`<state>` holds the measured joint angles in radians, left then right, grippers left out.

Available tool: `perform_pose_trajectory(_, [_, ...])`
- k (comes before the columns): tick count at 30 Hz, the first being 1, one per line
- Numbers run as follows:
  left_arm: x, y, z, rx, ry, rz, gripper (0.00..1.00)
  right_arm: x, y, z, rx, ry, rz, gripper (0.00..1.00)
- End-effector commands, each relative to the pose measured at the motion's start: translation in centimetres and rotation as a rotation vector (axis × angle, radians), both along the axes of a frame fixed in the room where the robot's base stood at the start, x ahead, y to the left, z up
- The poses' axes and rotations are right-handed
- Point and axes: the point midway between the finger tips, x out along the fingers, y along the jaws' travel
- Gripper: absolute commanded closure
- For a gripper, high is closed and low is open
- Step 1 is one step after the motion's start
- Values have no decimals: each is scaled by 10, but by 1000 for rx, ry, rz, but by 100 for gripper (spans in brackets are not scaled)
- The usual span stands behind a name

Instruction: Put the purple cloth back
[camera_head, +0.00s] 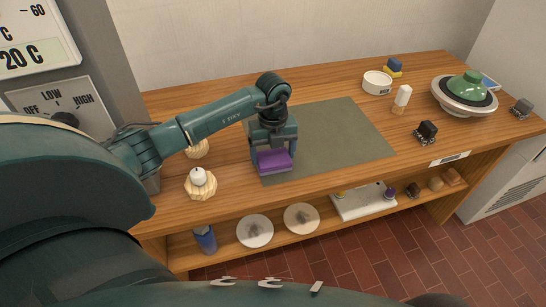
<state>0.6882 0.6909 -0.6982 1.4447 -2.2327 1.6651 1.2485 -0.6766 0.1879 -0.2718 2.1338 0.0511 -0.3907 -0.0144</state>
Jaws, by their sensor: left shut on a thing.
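The purple cloth (273,160) is a small folded block between the fingers of my left gripper (273,165). The gripper points down and is shut on the cloth at the front left part of the grey-green mat (345,135). I cannot tell whether the cloth touches the mat or is held just above it. My right gripper does not show.
A wooden bench (220,107) carries the mat. A white bowl (376,84), a white bottle (402,97), a dark block (427,130) and a green-topped wheel (466,92) stand to the right. A candle-like piece (199,180) stands at left. Discs (254,230) lie on the lower shelf.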

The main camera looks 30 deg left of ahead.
Motion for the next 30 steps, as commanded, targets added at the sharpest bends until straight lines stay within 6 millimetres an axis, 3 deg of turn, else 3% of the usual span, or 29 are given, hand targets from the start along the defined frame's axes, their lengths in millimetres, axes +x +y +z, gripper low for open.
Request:
perform_pose_trajectory(9, [0, 0, -3, 1, -1, 0, 53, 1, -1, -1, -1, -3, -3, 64])
perform_pose_trajectory(10, [0, 0, -3, 1, -1, 0, 18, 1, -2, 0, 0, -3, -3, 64])
perform_pose_trajectory(17, [0, 0, -2, 1, -1, 0, 0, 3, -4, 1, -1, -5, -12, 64])
perform_pose_trajectory(26, [0, 0, -3, -1, 0, 0, 0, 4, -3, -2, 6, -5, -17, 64])
perform_pose_trajectory(30, [1, 0, 19, 0, -1, 0, 0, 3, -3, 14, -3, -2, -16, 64])
